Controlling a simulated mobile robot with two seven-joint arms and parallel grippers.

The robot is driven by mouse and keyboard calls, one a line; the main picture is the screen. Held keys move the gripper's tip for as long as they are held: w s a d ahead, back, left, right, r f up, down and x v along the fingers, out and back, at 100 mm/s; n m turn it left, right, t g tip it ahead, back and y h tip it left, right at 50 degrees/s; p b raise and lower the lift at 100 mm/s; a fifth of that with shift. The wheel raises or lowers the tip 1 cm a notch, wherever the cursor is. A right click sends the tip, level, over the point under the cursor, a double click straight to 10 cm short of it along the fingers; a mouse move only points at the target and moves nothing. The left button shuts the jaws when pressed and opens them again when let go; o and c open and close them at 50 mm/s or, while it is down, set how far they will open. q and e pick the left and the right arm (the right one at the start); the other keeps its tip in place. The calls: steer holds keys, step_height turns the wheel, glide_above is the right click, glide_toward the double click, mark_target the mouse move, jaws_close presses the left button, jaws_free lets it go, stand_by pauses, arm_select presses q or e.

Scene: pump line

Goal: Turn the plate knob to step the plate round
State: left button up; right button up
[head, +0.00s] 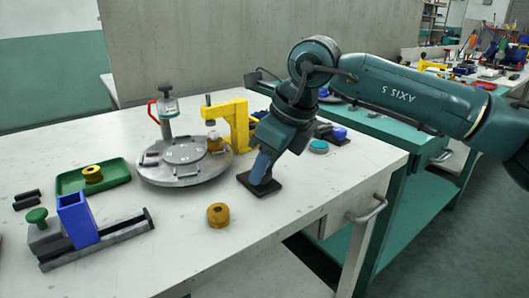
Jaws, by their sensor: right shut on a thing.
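The round grey plate (185,175) lies flat on the light workbench, with a raised disc in its middle and marks around it. My right gripper (261,172) points down over a small dark square base (271,189) just right of the plate. It is shut on the plate knob there, which the fingers almost wholly hide. I cannot tell how far the knob is turned. My left gripper is not in view.
A yellow press frame (238,121) and a red-handled grey post (167,115) stand at the plate's back edge. A brass ring (218,215) lies in front. A green tray (112,177) and blue block fixture (77,219) are left. A teal disc (318,146) lies behind my gripper.

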steer(key=shift+w+r+n+g+p, duration=0.15)
steer(key=shift+n+g+p, duration=0.25)
steer(key=shift+n+p, duration=0.5)
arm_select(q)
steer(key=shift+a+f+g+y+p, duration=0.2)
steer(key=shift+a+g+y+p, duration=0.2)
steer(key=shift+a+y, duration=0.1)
arm_select(e)
steer(key=shift+n, duration=0.8)
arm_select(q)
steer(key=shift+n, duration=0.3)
arm_select(e)
steer(key=shift+y, duration=0.3)
steer(key=shift+g, duration=0.3)
steer(key=o, duration=1)
steer(key=shift+c, duration=0.2)
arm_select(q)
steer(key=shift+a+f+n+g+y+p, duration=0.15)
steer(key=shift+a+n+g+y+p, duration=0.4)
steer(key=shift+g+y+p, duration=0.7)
arm_select(e)
steer(key=v, duration=1.3)
steer(key=shift+p, duration=0.3)
